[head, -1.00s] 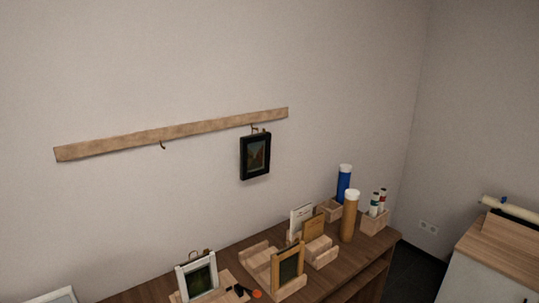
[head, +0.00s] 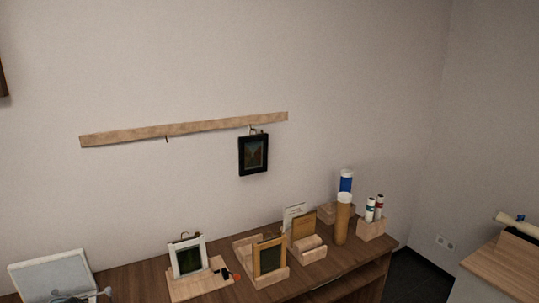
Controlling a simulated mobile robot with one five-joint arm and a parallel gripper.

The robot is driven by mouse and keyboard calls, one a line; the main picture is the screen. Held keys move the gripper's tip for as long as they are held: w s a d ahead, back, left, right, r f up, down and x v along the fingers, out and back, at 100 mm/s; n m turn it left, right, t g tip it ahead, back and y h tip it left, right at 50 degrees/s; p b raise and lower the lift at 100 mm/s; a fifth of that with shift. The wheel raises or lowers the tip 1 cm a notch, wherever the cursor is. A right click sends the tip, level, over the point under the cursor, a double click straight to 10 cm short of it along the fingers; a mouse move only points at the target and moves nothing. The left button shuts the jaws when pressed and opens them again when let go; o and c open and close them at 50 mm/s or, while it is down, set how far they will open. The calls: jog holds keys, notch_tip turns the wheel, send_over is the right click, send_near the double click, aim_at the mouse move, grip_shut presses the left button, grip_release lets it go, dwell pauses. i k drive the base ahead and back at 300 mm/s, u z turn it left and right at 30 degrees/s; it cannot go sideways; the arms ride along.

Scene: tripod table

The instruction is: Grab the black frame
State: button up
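The black frame (head: 253,154) hangs on the wall from a hook at the right part of a wooden rail (head: 184,129) in the head view. It holds a small dark picture and hangs nearly upright, clear above the desk. My gripper is not in view, so I cannot see its state or how far it is from the frame.
Below is a wooden desk (head: 143,280) with a white frame (head: 188,257), a wooden frame (head: 270,258), holders, a brown tube (head: 342,219) and a blue tube (head: 346,182). A pale panel (head: 52,276) stands at left. A cabinet (head: 509,262) is at right.

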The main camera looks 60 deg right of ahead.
aim_at(254, 149)
jog(key=u, duration=0.3)
jog(key=i, duration=0.95)
jog(key=z, duration=0.25)
